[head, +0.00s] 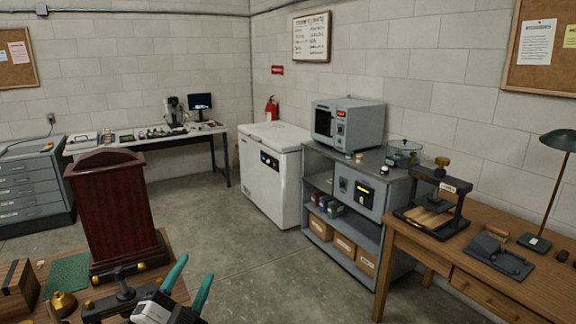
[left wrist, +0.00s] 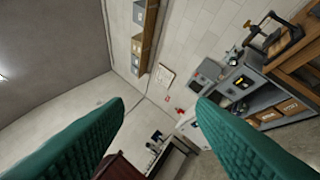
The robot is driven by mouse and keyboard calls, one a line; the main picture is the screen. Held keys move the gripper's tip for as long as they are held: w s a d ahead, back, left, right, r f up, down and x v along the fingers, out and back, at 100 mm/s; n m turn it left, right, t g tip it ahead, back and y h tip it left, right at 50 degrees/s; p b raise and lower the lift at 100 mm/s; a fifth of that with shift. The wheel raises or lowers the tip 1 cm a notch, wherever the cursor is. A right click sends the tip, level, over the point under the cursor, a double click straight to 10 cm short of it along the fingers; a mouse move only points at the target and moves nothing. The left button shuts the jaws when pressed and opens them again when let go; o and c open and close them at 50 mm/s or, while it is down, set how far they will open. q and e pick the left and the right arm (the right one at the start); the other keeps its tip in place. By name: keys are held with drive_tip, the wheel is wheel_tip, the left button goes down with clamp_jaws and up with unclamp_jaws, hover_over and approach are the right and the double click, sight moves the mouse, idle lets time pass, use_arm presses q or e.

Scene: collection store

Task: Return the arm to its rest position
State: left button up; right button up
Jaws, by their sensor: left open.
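My left gripper (head: 188,278) shows at the bottom of the head view, with two green fingers spread apart and nothing between them. It is in front of and to the right of a dark red wooden cabinet (head: 113,210) on the near table. In the left wrist view both green fingers of my left gripper (left wrist: 160,110) are wide apart, with only the far room between them. The camera there is tilted. My right gripper is in neither view.
The near table holds a green mat (head: 68,274), a brass bell-shaped piece (head: 63,303) and a dark metal fixture (head: 122,298) close to my left arm. A wooden desk (head: 470,270) with a press (head: 437,200) stands at right. A white chest freezer (head: 270,180) and open floor lie beyond.

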use_arm(q)
drive_tip(key=s+a+f+n+g+y, duration=0.2)
drive_tip(key=f+n+g+y, duration=0.15)
drive_tip(key=f, duration=0.25)
drive_tip(key=s+a+f+n+g+y, duration=0.2)
drive_tip(key=s+f+n, duration=0.15)
drive_tip(key=f, duration=0.25)
drive_tip(key=s+f+n+g, duration=0.2)
drive_tip(key=s+f+g, duration=0.5)
drive_tip(key=s, duration=0.4)
drive_tip(key=s+f+n+g, duration=0.3)
drive_tip(key=s+f+g, duration=0.2)
drive_tip(key=s+f, duration=0.4)
drive_tip(key=s+f+g, duration=0.1)
drive_tip(key=s+f, duration=0.1)
drive_tip(key=f, duration=1.1)
drive_tip(key=s+f, duration=0.2)
drive_tip(key=f, duration=1.2)
drive_tip(key=s+a+f+g, duration=0.1)
drive_tip(key=s+a+f, duration=0.1)
drive_tip(key=s+f, duration=1.2)
drive_tip(key=shift+s+f+m+h, duration=0.3)
drive_tip(key=shift+s+h, duration=0.05)
drive_tip(key=shift+s, duration=0.45)
